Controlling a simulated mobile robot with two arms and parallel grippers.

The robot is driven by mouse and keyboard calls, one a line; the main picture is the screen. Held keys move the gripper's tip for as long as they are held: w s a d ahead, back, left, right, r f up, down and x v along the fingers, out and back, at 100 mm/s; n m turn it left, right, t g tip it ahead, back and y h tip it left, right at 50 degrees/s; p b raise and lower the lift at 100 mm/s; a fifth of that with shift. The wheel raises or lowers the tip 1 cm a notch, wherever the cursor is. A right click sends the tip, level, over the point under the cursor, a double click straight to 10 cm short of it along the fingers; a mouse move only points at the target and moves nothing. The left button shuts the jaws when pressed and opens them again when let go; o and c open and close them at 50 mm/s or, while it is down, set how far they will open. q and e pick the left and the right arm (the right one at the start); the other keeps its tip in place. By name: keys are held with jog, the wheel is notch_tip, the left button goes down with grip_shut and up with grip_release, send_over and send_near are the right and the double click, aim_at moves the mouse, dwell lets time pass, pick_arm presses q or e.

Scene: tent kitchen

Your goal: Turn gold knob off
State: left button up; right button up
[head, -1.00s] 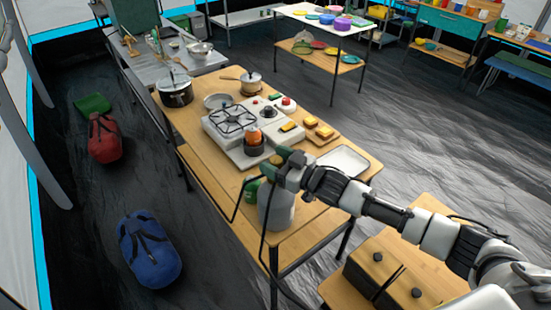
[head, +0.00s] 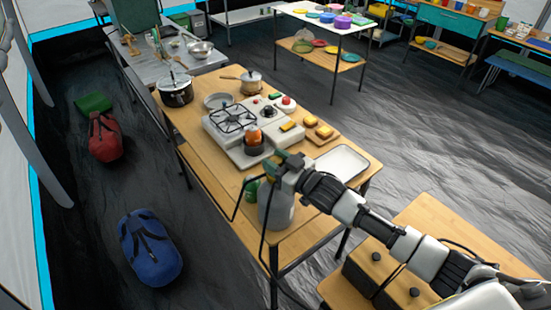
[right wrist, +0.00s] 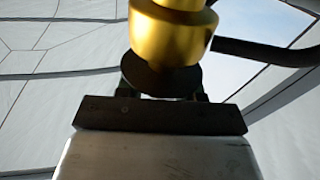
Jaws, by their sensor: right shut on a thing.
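The gold knob (right wrist: 172,35) fills the top of the right wrist view, a round brassy body with a dark disc under it. My right gripper (right wrist: 164,88) is shut, its fingers on either side of the dark disc below the gold part. In the head view my right gripper (head: 275,168) is at the top of a grey gas cylinder (head: 276,210), by the front end of the wooden table. I cannot make out the knob in the head view, where the gripper covers that spot. My left gripper is not in view.
On the wooden table (head: 215,170) stand a camp stove (head: 222,138), pots, bread on a board and a white tray (head: 342,162). A dark hose hangs beside the cylinder. A low wooden table (head: 452,222) stands at lower right. Bags lie on the left floor.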

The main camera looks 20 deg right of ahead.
jog(key=m+t+h+p, duration=0.1)
jog(key=m+h, duration=0.1)
jog(key=h, duration=0.1)
jog(key=shift+a+m+t+h, duration=0.1)
jog(key=shift+m+t+h, duration=0.2)
jog(key=shift+h, duration=0.1)
jog(key=shift+m+t+h+p, duration=0.4)
jog(key=shift+m+h, duration=0.4)
jog(key=shift+h, duration=0.4)
jog(key=o, duration=0.9)
